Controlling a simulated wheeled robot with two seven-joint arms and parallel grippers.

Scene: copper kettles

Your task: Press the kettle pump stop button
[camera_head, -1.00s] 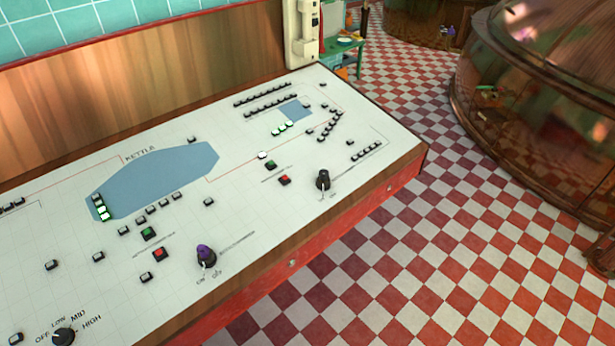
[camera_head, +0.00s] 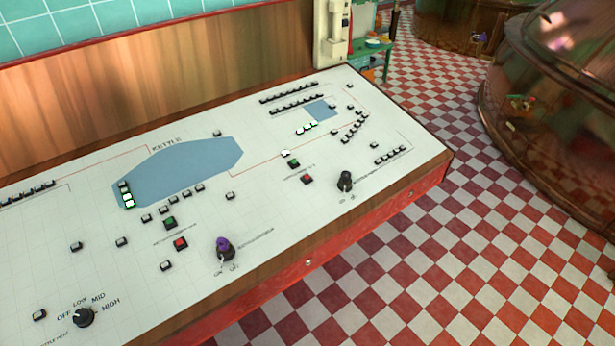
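The white control panel (camera_head: 330,222) slopes across the left and middle of the head view. A blue kettle shape (camera_head: 190,172) labelled KETTLE is drawn on it. Below that shape a green button (camera_head: 170,222) sits just above a red button (camera_head: 180,243). A second green button (camera_head: 293,163) and red button (camera_head: 307,179) sit further right, near a black knob (camera_head: 345,181). The small print beside both pairs is too blurred to read, so I cannot tell which is the pump stop. Neither of my grippers is in view.
A purple-topped knob (camera_head: 224,247) stands right of the nearer red button. A black dial (camera_head: 83,317) marked OFF, LOW, MID, HIGH is at the lower left. The panel has a wooden front edge (camera_head: 400,192). Checkered floor (camera_head: 430,270) lies open at the right, before a large copper kettle (camera_head: 560,110).

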